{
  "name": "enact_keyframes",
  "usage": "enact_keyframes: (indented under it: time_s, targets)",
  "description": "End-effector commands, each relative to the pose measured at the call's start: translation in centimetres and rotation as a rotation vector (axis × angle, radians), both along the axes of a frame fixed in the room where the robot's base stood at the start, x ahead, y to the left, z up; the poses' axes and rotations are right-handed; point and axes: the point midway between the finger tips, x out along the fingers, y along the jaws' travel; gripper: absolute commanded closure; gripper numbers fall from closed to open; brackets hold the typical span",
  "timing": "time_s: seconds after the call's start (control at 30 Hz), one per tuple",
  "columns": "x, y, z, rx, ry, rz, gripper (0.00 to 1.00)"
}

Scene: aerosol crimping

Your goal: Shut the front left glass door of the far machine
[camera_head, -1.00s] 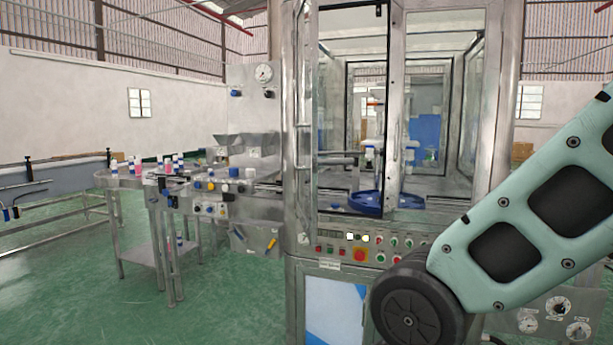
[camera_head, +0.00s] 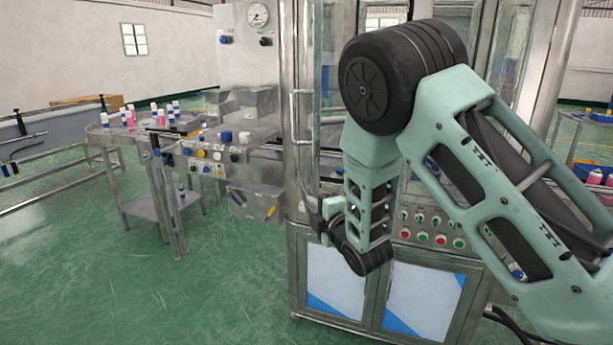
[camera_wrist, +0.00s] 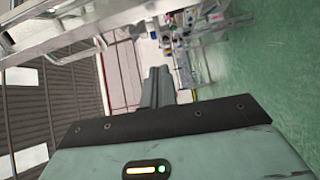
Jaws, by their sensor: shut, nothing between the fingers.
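The far machine (camera_head: 470,262) is a steel cabinet with glass doors above a control panel. Its front left glass door (camera_head: 306,60) stands swung outward, seen nearly edge-on, with a long upright handle (camera_head: 294,118) on its left. My gripper (camera_head: 314,212) is low beside the door's lower part; its fingers are too small to make out in the head view. In the wrist view my gripper (camera_wrist: 157,85) is shut and empty. Steel bars (camera_wrist: 60,40), probably the door's frame and handle, cross the upper left there. I cannot tell whether my gripper touches the door. My arm hides much of the machine's front.
A round steel table (camera_head: 100,130) with several bottles and a smaller filling machine (camera_head: 238,60) stand to the left. A conveyor (camera_head: 40,150) is at the far left. The green floor (camera_head: 170,300) in front is clear.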

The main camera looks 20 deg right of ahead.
Motion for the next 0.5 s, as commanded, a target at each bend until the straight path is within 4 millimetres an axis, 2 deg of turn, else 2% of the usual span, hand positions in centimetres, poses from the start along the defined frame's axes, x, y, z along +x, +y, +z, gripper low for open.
enact_keyframes:
  time_s: [0.23,0.5]
  targets:
    - [1.9,0.2,0.5,-0.024,-0.031,0.004,1.0]
    - [7.0,1.3,0.6,-0.022,-0.029,0.003,1.0]
